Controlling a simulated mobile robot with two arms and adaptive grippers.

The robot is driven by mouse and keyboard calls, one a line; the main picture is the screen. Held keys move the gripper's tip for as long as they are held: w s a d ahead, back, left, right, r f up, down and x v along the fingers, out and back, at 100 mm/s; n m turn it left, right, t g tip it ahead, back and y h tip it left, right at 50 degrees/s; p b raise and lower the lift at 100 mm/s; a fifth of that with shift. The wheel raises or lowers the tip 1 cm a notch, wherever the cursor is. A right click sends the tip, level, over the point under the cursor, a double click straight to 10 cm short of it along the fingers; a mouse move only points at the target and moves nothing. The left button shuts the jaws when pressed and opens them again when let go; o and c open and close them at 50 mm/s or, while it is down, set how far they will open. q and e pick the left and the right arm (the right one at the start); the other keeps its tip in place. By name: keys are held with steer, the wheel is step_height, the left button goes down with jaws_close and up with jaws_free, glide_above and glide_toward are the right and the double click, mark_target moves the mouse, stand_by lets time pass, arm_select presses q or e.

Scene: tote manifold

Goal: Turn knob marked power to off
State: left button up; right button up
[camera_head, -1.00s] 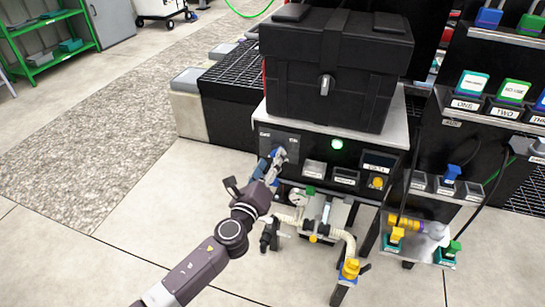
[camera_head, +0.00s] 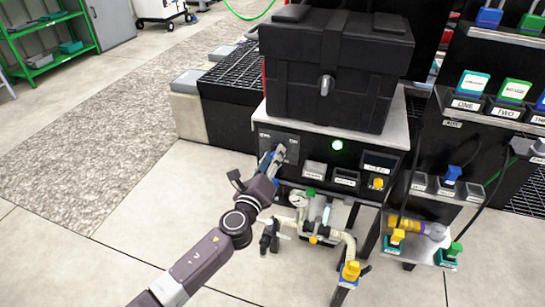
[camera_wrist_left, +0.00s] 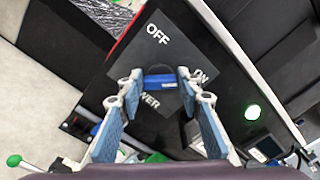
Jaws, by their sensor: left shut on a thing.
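The power knob (camera_wrist_left: 160,83) is a small blue and black knob on a dark grey plate (camera_wrist_left: 163,42). The plate reads OFF at the top, ON at the right and POWER, partly covered, below. My left gripper (camera_wrist_left: 159,78) is shut on the knob, one finger on each side. In the head view my left gripper (camera_head: 277,155) meets the plate at the left of the black panel (camera_head: 318,158) and mostly hides the knob. I cannot tell which label the knob points to. My right gripper is not in view.
A round green light (camera_head: 337,145) glows right of the plate; it also shows in the wrist view (camera_wrist_left: 252,112). A black case (camera_head: 335,70) stands above the panel. Pipes and a gauge (camera_head: 298,200) hang below. The floor at left is clear.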

arm_select(q)
steer(key=shift+f, duration=0.1)
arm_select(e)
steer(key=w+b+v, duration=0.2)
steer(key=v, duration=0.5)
arm_select(q)
steer(key=shift+f+n+p, duration=0.15)
steer(key=shift+n+p, duration=0.15)
steer(key=shift+n, duration=2.75)
steer(key=shift+f+n+p, duration=0.2)
steer(key=shift+n+p, duration=0.1)
steer(key=shift+n, duration=2.7)
steer(key=shift+f+n+p, duration=0.15)
steer(key=shift+n+p, duration=0.15)
steer(key=shift+n, duration=2.75)
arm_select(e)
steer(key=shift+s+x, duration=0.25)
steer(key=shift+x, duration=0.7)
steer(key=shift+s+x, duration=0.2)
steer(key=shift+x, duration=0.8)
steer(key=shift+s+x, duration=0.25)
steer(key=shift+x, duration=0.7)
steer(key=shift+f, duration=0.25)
arm_select(q)
steer(key=o, duration=1.2)
steer(key=shift+c, duration=0.2)
